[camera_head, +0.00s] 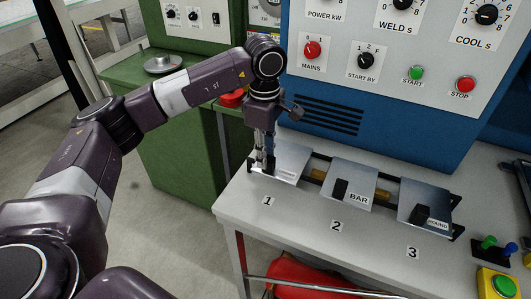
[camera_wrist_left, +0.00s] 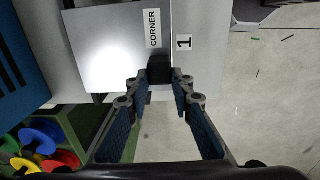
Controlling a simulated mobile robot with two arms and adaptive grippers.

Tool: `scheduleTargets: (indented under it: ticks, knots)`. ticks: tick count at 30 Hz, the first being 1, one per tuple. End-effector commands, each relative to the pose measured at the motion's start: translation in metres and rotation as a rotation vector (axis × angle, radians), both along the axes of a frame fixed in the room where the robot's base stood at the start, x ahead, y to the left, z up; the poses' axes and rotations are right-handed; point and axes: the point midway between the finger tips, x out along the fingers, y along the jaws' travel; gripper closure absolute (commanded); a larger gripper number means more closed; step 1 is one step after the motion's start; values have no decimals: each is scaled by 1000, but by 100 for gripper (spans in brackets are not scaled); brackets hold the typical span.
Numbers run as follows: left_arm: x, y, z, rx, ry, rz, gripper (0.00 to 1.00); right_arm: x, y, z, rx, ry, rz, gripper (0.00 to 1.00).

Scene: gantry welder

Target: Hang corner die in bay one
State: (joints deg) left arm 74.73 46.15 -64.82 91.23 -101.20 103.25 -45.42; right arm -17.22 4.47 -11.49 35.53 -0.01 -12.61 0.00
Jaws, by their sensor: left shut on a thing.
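The corner die is a silvery plate (camera_head: 294,160) lying tilted at the bay marked 1, at the left end of the rack. In the left wrist view the plate (camera_wrist_left: 112,55) bears a CORNER label and a black grip block (camera_wrist_left: 159,69). My left gripper (camera_head: 264,168) points down at the plate's front left part. In the left wrist view its fingertips (camera_wrist_left: 159,83) are shut on the black block. The head view does not show whether the plate rests fully on the rack. My right gripper is not in view.
The BAR die (camera_head: 352,182) is at bay 2 and the ROUND die (camera_head: 426,204) at bay 3, close on the right. The blue welder cabinet (camera_head: 400,130) stands behind. The grey table's front strip (camera_head: 300,222) is clear apart from bay numbers. A green cabinet (camera_head: 180,140) stands left.

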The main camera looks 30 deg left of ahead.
Motion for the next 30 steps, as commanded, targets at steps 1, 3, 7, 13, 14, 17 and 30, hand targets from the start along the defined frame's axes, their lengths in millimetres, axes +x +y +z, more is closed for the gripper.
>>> scheduleTargets:
  ticks: [1,3,7,13,14,17,30]
  knots:
    - [1,0,-1,-1,-3,0,100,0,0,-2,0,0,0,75]
    - [1,0,0,-1,-4,0,74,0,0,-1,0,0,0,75]
    - [1,0,-1,-1,-3,0,60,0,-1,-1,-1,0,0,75]
    - [0,0,-1,0,-1,0,58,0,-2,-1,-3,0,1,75]
    - [-1,0,-3,1,3,0,58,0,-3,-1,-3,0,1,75]
    - [0,0,-1,1,2,0,58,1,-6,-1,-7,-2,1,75]
    - [0,0,78,-1,-5,0,58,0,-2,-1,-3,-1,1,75]
